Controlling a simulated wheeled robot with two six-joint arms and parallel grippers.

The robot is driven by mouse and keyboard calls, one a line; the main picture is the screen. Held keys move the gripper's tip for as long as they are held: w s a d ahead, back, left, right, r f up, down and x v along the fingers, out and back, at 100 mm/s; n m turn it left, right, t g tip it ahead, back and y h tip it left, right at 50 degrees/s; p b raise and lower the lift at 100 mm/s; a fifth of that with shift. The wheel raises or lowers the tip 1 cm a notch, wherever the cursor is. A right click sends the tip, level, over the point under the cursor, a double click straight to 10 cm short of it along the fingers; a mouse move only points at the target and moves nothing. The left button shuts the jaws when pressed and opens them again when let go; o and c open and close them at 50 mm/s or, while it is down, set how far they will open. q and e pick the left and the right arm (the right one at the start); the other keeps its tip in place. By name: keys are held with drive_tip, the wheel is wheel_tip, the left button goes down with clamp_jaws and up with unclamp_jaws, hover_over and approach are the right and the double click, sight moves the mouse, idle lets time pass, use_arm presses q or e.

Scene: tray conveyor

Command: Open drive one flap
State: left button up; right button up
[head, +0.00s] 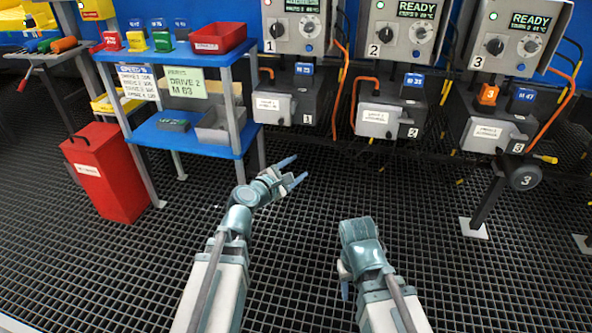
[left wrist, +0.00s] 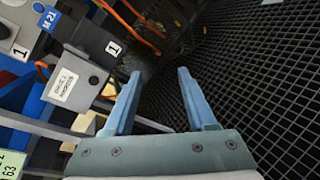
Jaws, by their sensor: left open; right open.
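Drive one's flap (head: 270,107) is a light grey cover with a white label, at the front of the drive under control box 1. It looks shut. It shows tilted in the left wrist view (left wrist: 75,85), at upper left beside a plate marked 1. My left gripper (head: 298,169) is open and empty, below and in front of the flap, apart from it. Its two blue fingers (left wrist: 159,73) point forward in the left wrist view, with the flap to their left. My right gripper (head: 346,284) is low in the centre, pointing down, open; its fingers are partly hidden.
Drives two (head: 377,120) and three (head: 490,133) stand to the right with similar flaps. A blue shelf (head: 175,138) with trays and a card reading DRIVE 2 is left. A red bin (head: 105,172) stands on the floor. Orange cables hang between drives. The grid floor in front is clear.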

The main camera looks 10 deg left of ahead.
use_arm(q)
drive_tip(key=shift+s+d+f+m, duration=0.1)
drive_tip(key=shift+d+m, duration=0.05)
drive_tip(key=shift+m, duration=0.15)
drive_tip(key=s+d+f+m+g+p, duration=0.5)
drive_tip(key=s+d+m+g+p, duration=0.4)
drive_tip(key=s+d+m, duration=0.55)
drive_tip(key=s+a+m+g+y+p, duration=0.4)
drive_tip(key=s+a+m+g+y, duration=0.25)
drive_tip(key=s+m, duration=0.4)
wheel_tip(320, 180, up, 38)
drive_tip(key=w+m+p, duration=0.1)
drive_tip(key=p, duration=3.6)
drive_tip(key=shift+a+t, duration=0.2)
drive_tip(key=shift+t, duration=0.25)
drive_tip(key=shift+y, duration=0.25)
